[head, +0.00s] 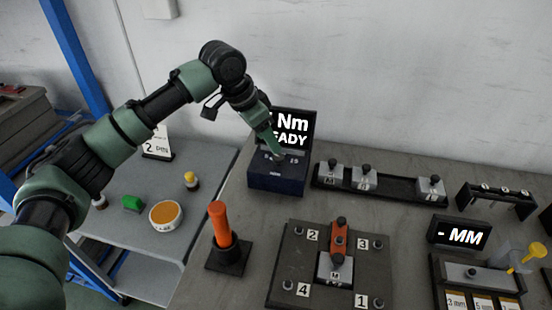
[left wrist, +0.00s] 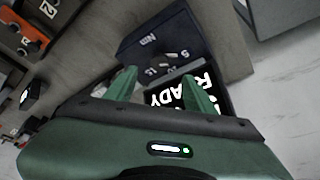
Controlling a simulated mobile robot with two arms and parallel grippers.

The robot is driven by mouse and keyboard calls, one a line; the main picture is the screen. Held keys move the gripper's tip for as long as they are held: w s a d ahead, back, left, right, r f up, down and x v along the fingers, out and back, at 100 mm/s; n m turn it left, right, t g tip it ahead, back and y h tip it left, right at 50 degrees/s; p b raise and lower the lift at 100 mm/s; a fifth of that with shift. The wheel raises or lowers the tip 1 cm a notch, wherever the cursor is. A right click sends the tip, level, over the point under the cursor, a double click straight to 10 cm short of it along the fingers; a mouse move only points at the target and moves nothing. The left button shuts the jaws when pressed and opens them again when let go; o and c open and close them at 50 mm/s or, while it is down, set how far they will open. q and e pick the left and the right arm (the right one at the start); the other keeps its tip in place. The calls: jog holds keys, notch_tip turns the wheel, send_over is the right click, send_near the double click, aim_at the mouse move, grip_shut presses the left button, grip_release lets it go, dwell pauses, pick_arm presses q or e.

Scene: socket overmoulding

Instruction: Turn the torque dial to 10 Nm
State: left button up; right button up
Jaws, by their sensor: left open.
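The torque unit (head: 278,181) is a dark blue box at the back of the grey bench, with a raised black screen (head: 297,127) of which "Nm" and "EADY" show. My left gripper (head: 279,153) reaches down from the upper left to the top of the box, where the dial sits. It is open, and covers the start of the screen text and most of the dial. In the left wrist view, the two green fingers stand apart over the unit (left wrist: 150,42). Scale marks 5 and 15 show near the fingertips. I cannot read the dial's setting or tell whether the fingers touch it.
An orange-handled tool (head: 220,225) stands in a black holder in front of the unit. A numbered plate (head: 290,258) with a red clamp lies at front centre. A black rack (head: 395,190) with several metal blocks is to the right. An "MM" display (head: 461,235) stands further right.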

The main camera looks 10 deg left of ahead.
aim_at(278, 157)
pick_arm(q)
jog(key=x, duration=0.7)
jog(key=shift+p, duration=0.35)
